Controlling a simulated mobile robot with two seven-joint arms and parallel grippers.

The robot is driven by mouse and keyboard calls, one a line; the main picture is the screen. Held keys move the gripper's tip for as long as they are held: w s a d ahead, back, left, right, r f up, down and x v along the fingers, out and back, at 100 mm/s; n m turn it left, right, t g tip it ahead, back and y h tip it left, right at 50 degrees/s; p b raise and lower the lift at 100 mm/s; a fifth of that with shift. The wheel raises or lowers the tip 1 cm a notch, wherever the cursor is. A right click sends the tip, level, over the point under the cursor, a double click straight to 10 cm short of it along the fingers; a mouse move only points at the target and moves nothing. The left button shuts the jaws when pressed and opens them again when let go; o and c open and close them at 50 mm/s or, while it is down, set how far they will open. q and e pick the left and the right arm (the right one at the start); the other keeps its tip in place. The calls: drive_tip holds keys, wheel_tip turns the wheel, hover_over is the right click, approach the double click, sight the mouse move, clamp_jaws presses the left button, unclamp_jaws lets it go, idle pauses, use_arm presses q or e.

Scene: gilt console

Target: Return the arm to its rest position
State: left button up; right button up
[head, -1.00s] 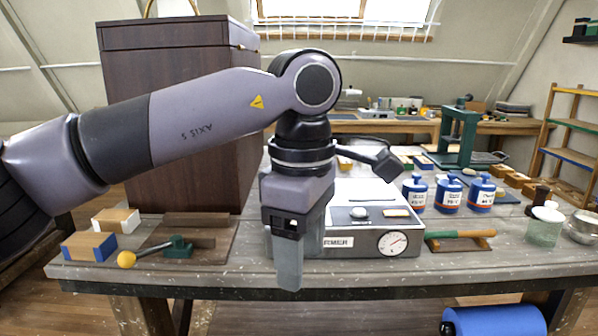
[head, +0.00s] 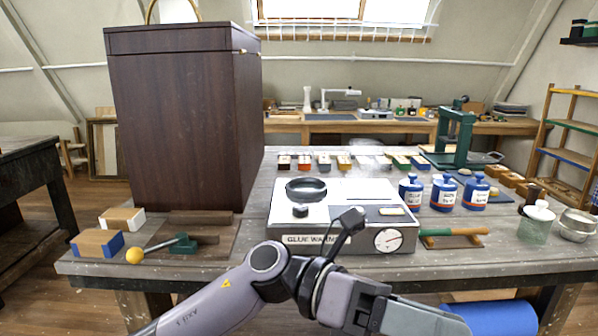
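My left arm comes in from the bottom left and lies low across the front of the workbench (head: 85,266). My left gripper (head: 425,318) is at the bottom edge of the head view, right of centre, in front of the bench's front edge. Its fingers point right and are seen side-on, so I cannot tell whether they are open. Nothing shows held in it. My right gripper is not in view.
A white glue warmer (head: 345,215) stands just behind my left wrist. A tall dark wooden cabinet (head: 170,120) stands at left, with a yellow-knobbed lever (head: 158,248) before it. Blue bottles (head: 445,195) stand at right. A blue roll (head: 495,316) lies below the bench front.

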use_arm(q)
drive_tip(key=w+a+f+m+t+y, duration=0.1)
drive_tip(key=w+a+f+m+t, duration=0.35)
drive_tip(key=m+t, duration=0.6)
drive_tip(key=w+a+f+m+t+y+p, duration=0.1)
drive_tip(key=w+a+f+m+t, duration=0.55)
drive_tip(key=m, duration=0.65)
drive_tip(key=w+a+f+m+t+y, duration=0.1)
drive_tip(key=a+f+m+t, duration=0.3)
drive_tip(key=m+t, duration=0.65)
drive_tip(key=s+a+f+n+g+y, duration=0.3)
drive_tip(key=s+a+f+n+y, duration=0.2)
drive_tip(key=s+a+f, duration=0.3)
drive_tip(key=s+a+f+n+g+y+p, duration=0.1)
drive_tip(key=s+a+f+n+g+y, duration=0.3)
drive_tip(key=f, duration=1.2)
drive_tip(key=s+a+n+y, duration=0.1)
drive_tip(key=s+a+n, duration=0.2)
drive_tip(key=a, duration=0.3)
drive_tip(key=shift+s+a+y, duration=0.2)
drive_tip(key=shift+s+y, duration=0.2)
drive_tip(key=shift+s, duration=0.4)
